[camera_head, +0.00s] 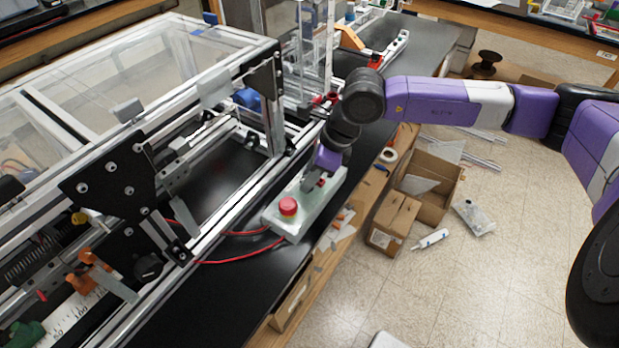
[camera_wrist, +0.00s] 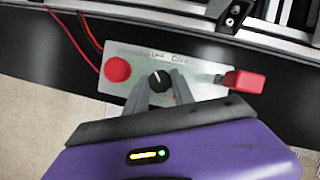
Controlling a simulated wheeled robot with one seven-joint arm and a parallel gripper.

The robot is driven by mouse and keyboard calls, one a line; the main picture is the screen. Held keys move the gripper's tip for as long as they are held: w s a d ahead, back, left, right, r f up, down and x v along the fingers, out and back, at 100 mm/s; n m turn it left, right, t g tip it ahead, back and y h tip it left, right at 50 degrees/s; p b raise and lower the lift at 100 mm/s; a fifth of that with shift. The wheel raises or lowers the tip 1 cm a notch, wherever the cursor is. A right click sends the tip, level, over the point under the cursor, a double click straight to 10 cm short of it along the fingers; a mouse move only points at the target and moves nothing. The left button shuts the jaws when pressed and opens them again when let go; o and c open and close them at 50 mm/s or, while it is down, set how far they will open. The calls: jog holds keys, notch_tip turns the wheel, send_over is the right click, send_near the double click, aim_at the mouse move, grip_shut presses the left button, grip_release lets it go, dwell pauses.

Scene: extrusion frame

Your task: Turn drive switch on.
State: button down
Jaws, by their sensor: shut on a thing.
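The grey control box (camera_head: 316,212) sits on the black bench top; it also shows in the wrist view (camera_wrist: 203,88). In the wrist view, a black rotary knob (camera_wrist: 159,79) with a white pointer mark sits below the OFF and ON labels (camera_wrist: 168,57). The mark points up and slightly left, nearer OFF than ON. My gripper (camera_wrist: 160,88) has one finger on each side of the knob and is shut on it. In the head view, my gripper (camera_head: 321,183) is over the far part of the box, and my wrist hides the knob.
A red push button (camera_wrist: 117,68) is left of the knob, and a red switch handle (camera_wrist: 245,82) is close on the right. Red cables (camera_head: 240,253) run from the box to the extrusion frame (camera_head: 190,235). Cardboard boxes (camera_head: 395,220) stand on the floor beside the bench.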

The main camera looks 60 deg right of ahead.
jog(key=m+b, duration=0.1)
jog(key=b, duration=0.1)
jog(key=f+m+h+b, duration=0.1)
jog(key=m+b, duration=0.1)
jog(key=b, duration=0.1)
jog(key=shift+a+t+b, duration=0.1)
jog(key=shift+t+b, duration=0.2)
jog(key=shift+b, duration=0.05)
jog(key=m+h+b, duration=0.1)
jog(key=m+b, duration=0.2)
jog(key=b, duration=0.3)
jog(key=m+h+b, duration=0.1)
jog(key=m+b, duration=0.2)
jog(key=b, duration=0.3)
jog(key=shift+a+h, duration=0.15)
jog(key=shift+h, duration=0.15)
jog(key=m+b, duration=0.2)
jog(key=b, duration=0.2)
jog(key=m+g+h+b, duration=0.1)
jog(key=m+b, duration=0.1)
jog(key=b, duration=0.1)
jog(key=shift+w+a+r+m+b, duration=0.1)
jog(key=shift+w+r+m+b, duration=0.05)
jog(key=shift+m+b, duration=0.25)
jog(key=m+b, duration=0.1)
jog(key=b, duration=0.1)
jog(key=m+g+h+b, duration=0.1)
jog(key=m+b, duration=0.1)
jog(key=shift+r, duration=0.35)
